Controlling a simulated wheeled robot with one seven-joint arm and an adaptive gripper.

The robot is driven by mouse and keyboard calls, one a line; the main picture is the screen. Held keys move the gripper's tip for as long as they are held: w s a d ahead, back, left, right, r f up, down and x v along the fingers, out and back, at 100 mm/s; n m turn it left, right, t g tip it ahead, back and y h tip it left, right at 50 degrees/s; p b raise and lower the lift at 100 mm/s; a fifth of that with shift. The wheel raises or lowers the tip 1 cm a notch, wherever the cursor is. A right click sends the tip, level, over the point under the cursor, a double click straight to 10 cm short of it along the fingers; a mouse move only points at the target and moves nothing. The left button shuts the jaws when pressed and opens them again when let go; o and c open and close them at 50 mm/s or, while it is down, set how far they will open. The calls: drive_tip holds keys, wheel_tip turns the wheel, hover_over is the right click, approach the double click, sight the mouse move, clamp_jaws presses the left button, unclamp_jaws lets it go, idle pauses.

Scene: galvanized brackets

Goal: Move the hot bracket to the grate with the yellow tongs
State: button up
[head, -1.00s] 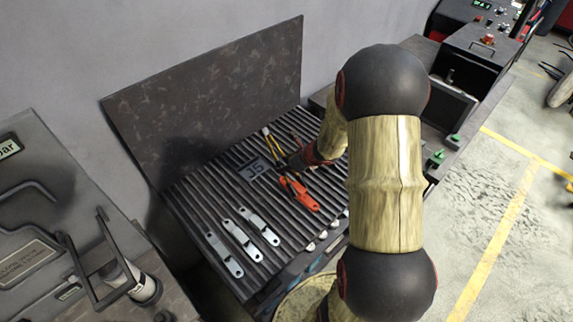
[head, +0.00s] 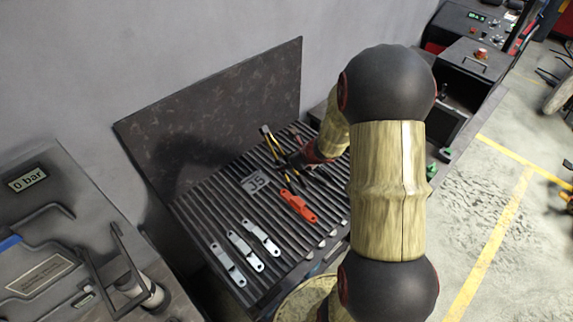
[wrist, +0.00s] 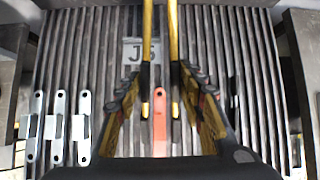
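The orange-red hot bracket (head: 298,205) lies on the dark slatted grate (head: 205,205), right of the grey brackets. In the wrist view the bracket (wrist: 160,125) shows below the gap between my fingers. The yellow tongs (head: 268,136) stick out up and left from my gripper (head: 298,158). In the wrist view the tongs' two yellow arms (wrist: 148,35) run upward from the fingertips of my gripper (wrist: 160,68), one arm at each finger, with a gap between. The bracket appears clear of the tongs. My arm hides part of the grip.
Several grey brackets (head: 238,250) lie in a row at the grate's front left. A plate marked J5 (head: 256,183) sits mid-grate. A mottled upright panel (head: 225,110) stands behind. A machine with a 0 bar display (head: 27,180) is at left.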

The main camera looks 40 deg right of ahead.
drive_tip(key=s+a+r+p, duration=0.1)
drive_tip(key=s+a+r, duration=0.2)
drive_tip(key=s, duration=0.4)
drive_tip(key=s+a+r+p, duration=0.1)
drive_tip(key=s+a+r, duration=0.2)
drive_tip(key=s, duration=0.5)
drive_tip(key=shift+r+p, duration=0.2)
drive_tip(key=shift+p, duration=0.1)
